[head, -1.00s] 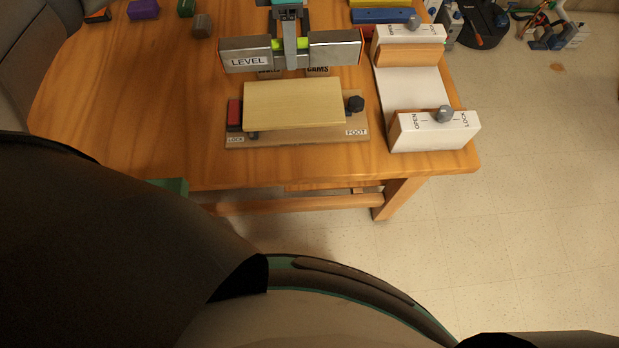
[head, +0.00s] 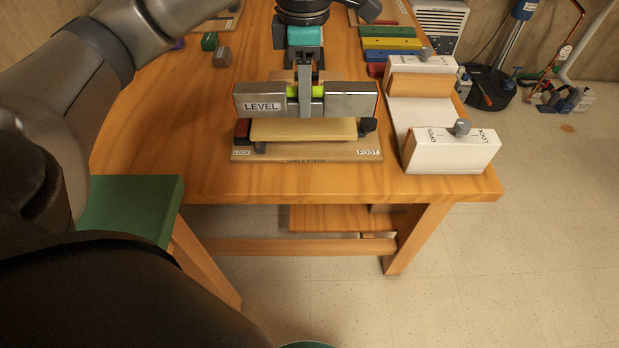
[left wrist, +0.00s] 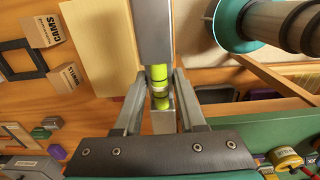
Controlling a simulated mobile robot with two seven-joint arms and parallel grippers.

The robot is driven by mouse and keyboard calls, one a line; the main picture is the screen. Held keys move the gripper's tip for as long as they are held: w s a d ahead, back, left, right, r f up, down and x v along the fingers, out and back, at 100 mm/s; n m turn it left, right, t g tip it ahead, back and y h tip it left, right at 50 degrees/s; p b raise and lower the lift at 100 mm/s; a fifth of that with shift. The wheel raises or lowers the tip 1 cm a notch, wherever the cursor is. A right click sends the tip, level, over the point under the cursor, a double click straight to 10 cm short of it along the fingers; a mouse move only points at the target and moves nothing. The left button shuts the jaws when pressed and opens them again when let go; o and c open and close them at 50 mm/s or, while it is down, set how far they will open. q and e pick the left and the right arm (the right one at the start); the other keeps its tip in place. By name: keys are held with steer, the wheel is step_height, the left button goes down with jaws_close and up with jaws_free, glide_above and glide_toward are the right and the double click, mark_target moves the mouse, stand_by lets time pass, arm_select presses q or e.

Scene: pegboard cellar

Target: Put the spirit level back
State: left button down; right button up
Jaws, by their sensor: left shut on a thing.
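The spirit level (head: 345,101) is a grey bar with a LEVEL label, orange end edges and yellow-green vials in its middle. My left gripper (head: 305,92) is shut around its middle and holds it level, long side across the picture. In the left wrist view the level (left wrist: 152,35) runs upright between the fingers of the gripper (left wrist: 160,95). In the head view it covers the far part of a pale yellow board (head: 303,131) on a wooden stand (head: 305,155) marked LOCK and FOOT. I cannot tell whether level and board touch. My right gripper is not in view.
A white fixture (head: 450,152) with knobs and OPEN/LOCK marks stands right of the stand. Colored bars (head: 392,43) lie behind it. Small blocks (head: 222,57) lie at the back left. A green surface (head: 130,208) is at the front left.

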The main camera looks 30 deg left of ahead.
arm_select(q)
steer(key=b, duration=0.5)
glide_above(306, 179)
step_height(306, 179, down, 14)
steer(key=shift+f, duration=0.1)
steer(key=shift+f+b, duration=0.4)
steer(key=shift+f, duration=1.8)
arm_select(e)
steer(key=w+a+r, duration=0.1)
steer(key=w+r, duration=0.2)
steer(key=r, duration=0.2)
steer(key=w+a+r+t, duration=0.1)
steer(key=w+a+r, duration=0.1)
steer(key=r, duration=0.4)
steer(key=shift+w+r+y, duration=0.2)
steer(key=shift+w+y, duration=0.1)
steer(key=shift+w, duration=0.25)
arm_select(q)
steer(key=shift+f, duration=0.1)
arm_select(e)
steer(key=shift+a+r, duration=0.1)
arm_select(q)
steer(key=c, duration=0.5)
jaws_free()
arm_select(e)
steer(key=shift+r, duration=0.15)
